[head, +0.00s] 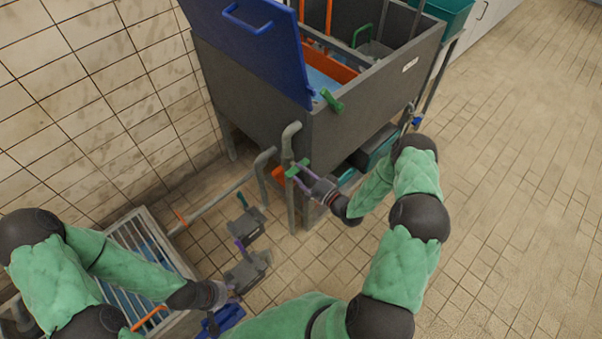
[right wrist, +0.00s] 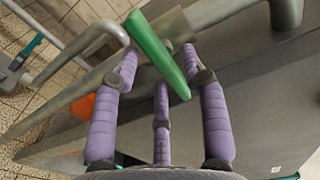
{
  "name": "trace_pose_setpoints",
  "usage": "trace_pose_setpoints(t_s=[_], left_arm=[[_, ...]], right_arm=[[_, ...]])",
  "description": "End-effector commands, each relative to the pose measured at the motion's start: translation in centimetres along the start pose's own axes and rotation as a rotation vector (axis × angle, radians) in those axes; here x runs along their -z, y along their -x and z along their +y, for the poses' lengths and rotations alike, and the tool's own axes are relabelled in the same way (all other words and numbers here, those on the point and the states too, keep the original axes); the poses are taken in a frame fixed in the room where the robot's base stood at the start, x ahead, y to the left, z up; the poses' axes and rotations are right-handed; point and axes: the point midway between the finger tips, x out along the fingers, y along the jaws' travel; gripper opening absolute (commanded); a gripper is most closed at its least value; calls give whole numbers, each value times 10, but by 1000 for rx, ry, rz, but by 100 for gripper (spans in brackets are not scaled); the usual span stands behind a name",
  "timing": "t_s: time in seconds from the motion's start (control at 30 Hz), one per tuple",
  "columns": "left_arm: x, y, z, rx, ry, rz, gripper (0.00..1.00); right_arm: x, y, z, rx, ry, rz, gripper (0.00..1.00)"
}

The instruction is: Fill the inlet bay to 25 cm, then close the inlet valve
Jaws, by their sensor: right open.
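A grey tank (head: 263,97) with a raised blue lid (head: 255,42) stands at the top middle of the head view. Blue shows inside it beside an orange divider (head: 333,67); I cannot read a depth. A green valve handle (head: 297,167) sits on the pipe at the tank's front corner; I cannot tell if it is the inlet valve. My right gripper (head: 301,172) is open at this handle. In the right wrist view the green handle (right wrist: 158,55) lies between the spread purple fingers, with no grip seen. My left gripper (head: 230,291) is low at left; its fingers are unclear.
A slatted grate (head: 128,236) lies at the lower left by the tiled wall. Grey floor units (head: 245,225) with handles stand near my left gripper. A grey pipe (head: 218,202) runs from the grate to the tank. The tiled floor at right is clear.

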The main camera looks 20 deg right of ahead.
Motion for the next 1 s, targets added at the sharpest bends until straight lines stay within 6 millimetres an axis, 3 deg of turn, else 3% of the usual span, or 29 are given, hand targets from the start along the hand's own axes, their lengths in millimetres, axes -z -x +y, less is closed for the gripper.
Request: trace_pose_setpoints(t_s=[0.4,0.57,0.83,1.0], left_arm=[[0,-2,-1,0,0,0,40],[0,-2,-1,0,0,0,40],[0,-2,0,0,0,0,40],[0,0,0,0,0,0,40]], right_arm=[[0,-8,0,0,0,1,44],[0,-8,0,0,0,1,0],[0,-8,0,-1,-23,1,0],[-1,-7,0,-2,-157,1,0]])
